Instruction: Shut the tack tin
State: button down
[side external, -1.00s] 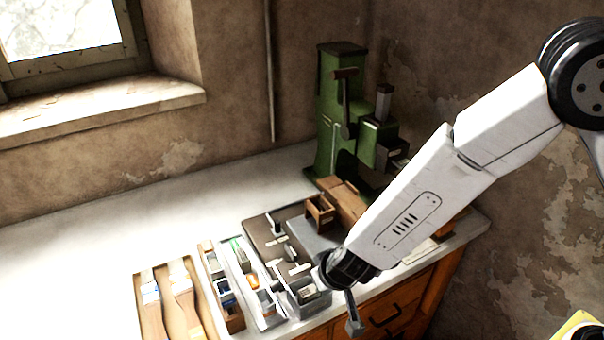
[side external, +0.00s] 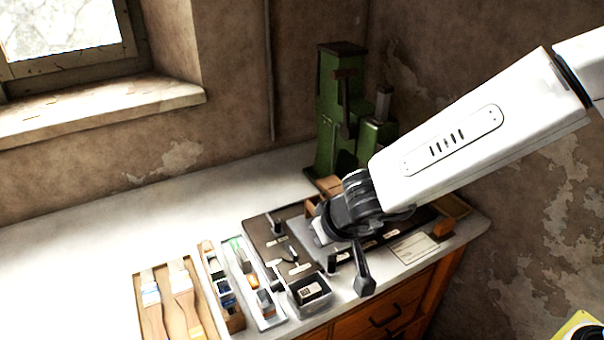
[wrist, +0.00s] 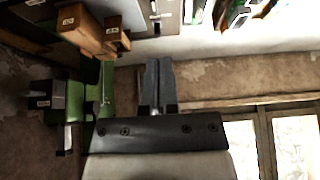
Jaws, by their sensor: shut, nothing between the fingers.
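A small dark grey tin (side external: 311,290) with a pale label stands near the front edge of the bench in the side view; I take it for the tack tin. How its lid stands is too small to tell. My gripper (side external: 365,284) points down to the right of the tin, apart from it in the picture. Its narrow dark fingers (wrist: 160,65) are together and empty in the wrist view. I cannot make out the tin in the wrist view.
A green press (side external: 340,120) stands behind my arm. A dark tray (side external: 262,236) with small tools lies behind the tin. Narrow trays (side external: 267,318) and a brush tray (side external: 137,285) are at left. Wooden boxes (wrist: 85,28) show in the wrist view. The bench's left back is clear.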

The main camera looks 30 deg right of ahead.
jog(key=w+a+r+n+y, duration=0.3)
jog(key=a+n+y, duration=0.15)
jog(key=a, duration=0.35)
jog(key=w+a+r+n+y, duration=0.35)
jog(key=a+n, duration=0.25)
jog(key=a, duration=0.3)
jog(key=s+d+f+n+g+h, duration=0.1)
jog(key=d+f+n+g+h, duration=0.3)
jog(key=f, duration=0.6)
jog(key=shift+s+d+n+g+h, duration=0.3)
jog(key=shift+n+g+h, duration=0.45)
jog(key=shift+h, duration=0.35)
jog(key=shift+f, duration=0.15)
